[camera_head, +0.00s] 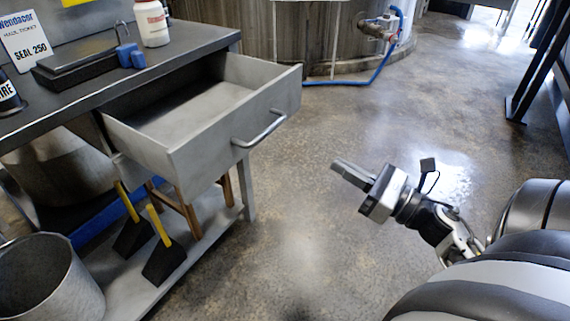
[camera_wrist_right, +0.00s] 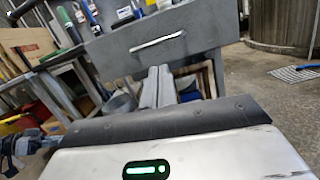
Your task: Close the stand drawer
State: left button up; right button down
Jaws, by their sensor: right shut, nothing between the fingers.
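The grey metal stand drawer (camera_head: 235,132) is pulled out from under the dark-topped stand (camera_head: 200,43) at the left in the head view. Its inside looks empty. A curved bar handle (camera_head: 262,130) is on its front. In the right wrist view the drawer front (camera_wrist_right: 200,45) and handle (camera_wrist_right: 158,43) are ahead of the fingers. My right gripper (camera_head: 345,172) is shut and empty, to the right of the drawer front and apart from it. Its fingers also show in the right wrist view (camera_wrist_right: 158,85). My left gripper is not in view.
A white bottle (camera_head: 152,24), a blue item (camera_head: 130,56) and a sign (camera_head: 25,42) stand on the stand's top. Yellow-handled tools (camera_head: 160,245) and a metal bucket (camera_head: 45,285) are below. A vat (camera_head: 270,35) with a blue hose stands behind. Open floor lies right of the drawer.

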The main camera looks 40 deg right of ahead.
jog(key=w+a+r+n+p, duration=0.1)
jog(key=w+a, duration=0.3)
jog(key=w, duration=0.8)
jog(key=shift+w+a+r+n, duration=0.25)
jog(key=shift+a+r+n, duration=0.1)
jog(key=shift+r, duration=0.25)
